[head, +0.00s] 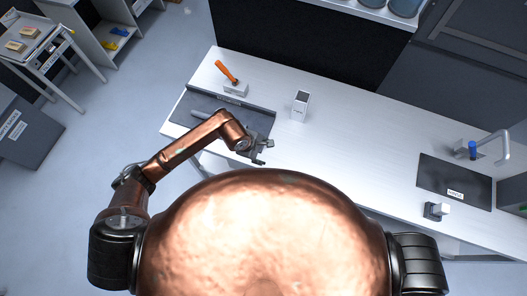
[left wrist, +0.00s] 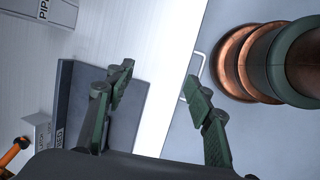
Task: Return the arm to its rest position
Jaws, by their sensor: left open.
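My left arm reaches in from the left in the head view, bent at the elbow, with its copper forearm crossing the counter's front edge. My left gripper (head: 258,153) is at the counter's front edge, next to a dark mat (head: 194,104). In the left wrist view the gripper (left wrist: 160,92) has its two dark green fingers spread wide, with nothing between them. The counter edge and floor show behind the fingers. My right gripper is not in view.
A cart (head: 40,48) stands at far left.

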